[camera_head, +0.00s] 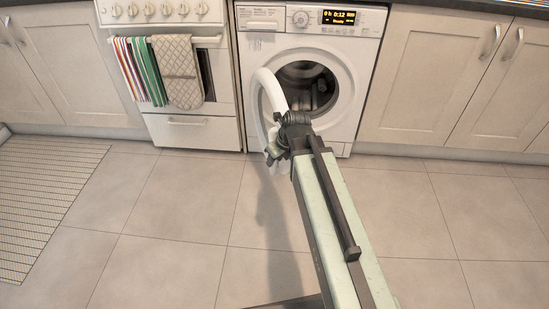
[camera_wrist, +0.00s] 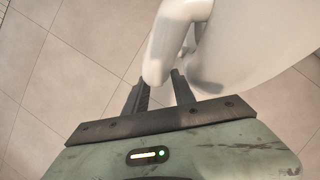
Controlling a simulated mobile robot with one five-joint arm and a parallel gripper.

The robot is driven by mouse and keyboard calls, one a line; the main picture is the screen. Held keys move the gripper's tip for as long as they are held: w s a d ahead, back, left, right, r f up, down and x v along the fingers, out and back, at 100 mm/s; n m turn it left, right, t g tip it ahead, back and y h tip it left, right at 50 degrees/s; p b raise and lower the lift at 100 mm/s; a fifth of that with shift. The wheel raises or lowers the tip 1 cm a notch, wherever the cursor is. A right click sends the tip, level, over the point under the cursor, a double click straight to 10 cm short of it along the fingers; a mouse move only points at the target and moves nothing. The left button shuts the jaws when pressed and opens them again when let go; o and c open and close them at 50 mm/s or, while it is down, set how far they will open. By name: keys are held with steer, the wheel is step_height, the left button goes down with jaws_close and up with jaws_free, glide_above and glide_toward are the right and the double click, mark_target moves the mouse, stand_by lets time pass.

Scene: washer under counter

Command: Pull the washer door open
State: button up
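The washer (camera_head: 343,133) stands under the counter. Its round white door (camera_head: 258,105) is swung out to the left and is seen nearly edge-on, with the dark drum opening (camera_head: 318,88) uncovered. My gripper (camera_head: 271,154) is at the lower free edge of the door, partly hidden by my arm. In the wrist view, the two dark fingers of my gripper (camera_wrist: 160,84) stand on either side of a white part of the door (camera_wrist: 163,60), apparently closed on it. The larger curve of the door fills the upper right there.
A white oven (camera_head: 193,130) with a striped towel (camera_head: 138,72) and a grey cloth (camera_head: 177,72) stands left of the washer. Cupboards (camera_head: 425,80) are on the right. A ribbed mat (camera_head: 45,195) lies at the left. The tiled floor (camera_head: 180,215) is clear.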

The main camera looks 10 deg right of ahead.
steer(key=p+v, duration=0.3)
steer(key=v, duration=0.2)
steer(key=shift+r+p, duration=0.25)
steer(key=shift+p, duration=0.15)
